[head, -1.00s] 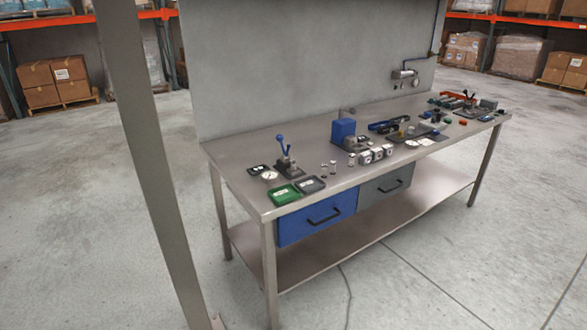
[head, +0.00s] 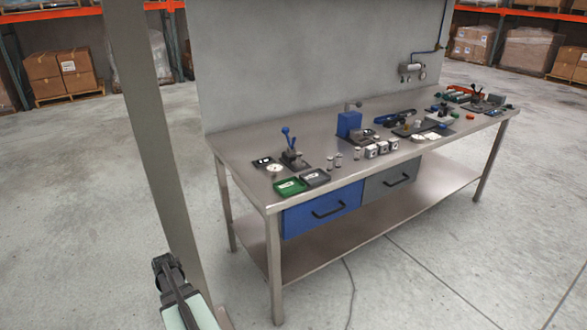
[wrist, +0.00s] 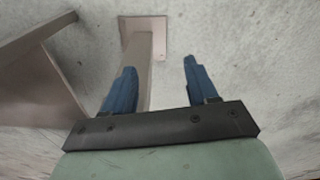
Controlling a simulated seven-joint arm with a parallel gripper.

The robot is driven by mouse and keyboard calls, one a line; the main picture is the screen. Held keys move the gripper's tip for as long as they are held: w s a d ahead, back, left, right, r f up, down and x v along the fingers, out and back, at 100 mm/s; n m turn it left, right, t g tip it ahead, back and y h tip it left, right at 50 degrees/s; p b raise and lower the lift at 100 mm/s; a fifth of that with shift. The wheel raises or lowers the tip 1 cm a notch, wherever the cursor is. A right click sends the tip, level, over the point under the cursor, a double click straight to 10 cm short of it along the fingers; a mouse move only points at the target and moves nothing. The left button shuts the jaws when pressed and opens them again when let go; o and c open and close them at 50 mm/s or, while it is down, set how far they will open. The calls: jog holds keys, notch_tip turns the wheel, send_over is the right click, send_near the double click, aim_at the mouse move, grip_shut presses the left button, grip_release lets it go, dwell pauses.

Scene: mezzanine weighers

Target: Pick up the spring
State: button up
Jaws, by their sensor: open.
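I cannot single out the spring for sure. Several small upright metallic pieces (head: 334,160) stand on the workbench (head: 240,158), between the grey tray and the white-faced blocks, and are too small to identify. My gripper (wrist: 160,65) is open and empty in the wrist view, its two blue fingers apart above the concrete floor. In the head view, the end of my arm shows at the lower left, away from the bench and lower than its top.
On the bench are a green tray (head: 289,187), a blue-handled lever device (head: 290,150), a blue block device (head: 349,125) and white-faced blocks (head: 382,148). Drawers (head: 320,208) hang below the front edge.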

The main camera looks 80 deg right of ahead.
jog(key=s+d+r+m+t+h, duration=0.1)
jog(key=s+d+r, duration=0.2)
jog(key=d+r, duration=0.45)
jog(key=s+d+r+m+h, duration=0.1)
jog(key=s+d+r, duration=0.3)
jog(key=d, duration=0.7)
jog(key=s+d+r+m+t+h, duration=0.1)
jog(key=s+d+r, duration=0.1)
jog(key=d+r, duration=0.7)
jog(key=s+d+r+n+t+h, duration=0.1)
jog(key=s+d+r+t+h, duration=0.15)
jog(key=d+r+t, duration=0.75)
jog(key=m+g+y, duration=0.1)
jog(key=m+g, duration=0.9)
jog(key=g, duration=0.3)
send_near(299, 154)
jog(key=x, duration=0.9)
jog(key=shift+w+d, duration=0.1)
jog(key=shift+c, duration=0.3)
grip_shut()
